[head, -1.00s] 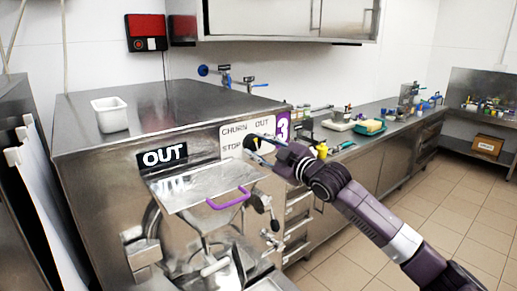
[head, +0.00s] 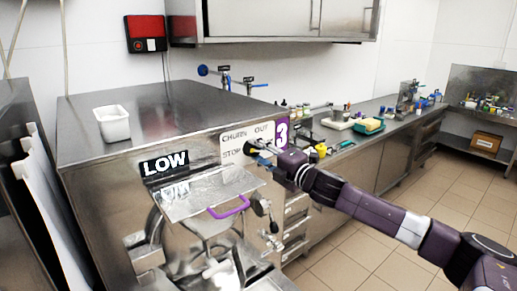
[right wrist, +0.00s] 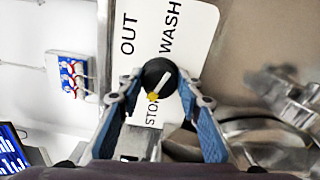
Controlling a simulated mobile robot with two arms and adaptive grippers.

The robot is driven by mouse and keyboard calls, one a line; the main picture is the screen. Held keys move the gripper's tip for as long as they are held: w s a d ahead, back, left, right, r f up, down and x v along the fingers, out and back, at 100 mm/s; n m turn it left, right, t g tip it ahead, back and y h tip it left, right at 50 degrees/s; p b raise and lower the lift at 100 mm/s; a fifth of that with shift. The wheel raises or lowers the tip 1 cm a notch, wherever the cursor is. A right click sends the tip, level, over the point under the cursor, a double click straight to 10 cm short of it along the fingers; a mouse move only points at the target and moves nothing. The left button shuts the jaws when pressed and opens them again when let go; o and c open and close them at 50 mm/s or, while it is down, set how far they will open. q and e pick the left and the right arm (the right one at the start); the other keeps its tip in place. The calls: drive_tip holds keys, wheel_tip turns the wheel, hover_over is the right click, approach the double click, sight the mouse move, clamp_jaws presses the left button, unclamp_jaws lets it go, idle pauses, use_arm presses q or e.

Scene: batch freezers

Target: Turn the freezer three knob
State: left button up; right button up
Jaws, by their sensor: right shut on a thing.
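The freezer three knob (head: 249,147) is small, dark and round, on the front label plate (head: 233,148) beside the purple "3" sign (head: 281,135). In the right wrist view the black knob (right wrist: 158,77) has a white pointer line with a yellow tip by the word "STOP". My right gripper (head: 260,149) is shut on the knob, with one blue-padded finger on each side in the right wrist view (right wrist: 160,88). The freezer's display (head: 164,163) reads "LOW". My left gripper is not in view.
Below the knob, a metal lid with a purple handle (head: 229,207) and a lever (head: 263,208) stick out from the freezer front. A white tub (head: 113,124) stands on the freezer top (head: 180,105). A counter with several items runs along the back right; the tiled floor (head: 360,240) is open.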

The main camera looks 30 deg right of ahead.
drive_tip(key=shift+n+p, duration=0.7)
drive_tip(key=shift+n, duration=1.4)
drive_tip(key=shift+f, duration=0.1)
drive_tip(key=o, duration=1.2)
drive_tip(key=shift+c, duration=0.2)
drive_tip(key=shift+s, duration=0.65)
drive_tip(key=s, duration=1)
drive_tip(key=shift+s+d, duration=0.35)
drive_tip(key=shift+d, duration=0.05)
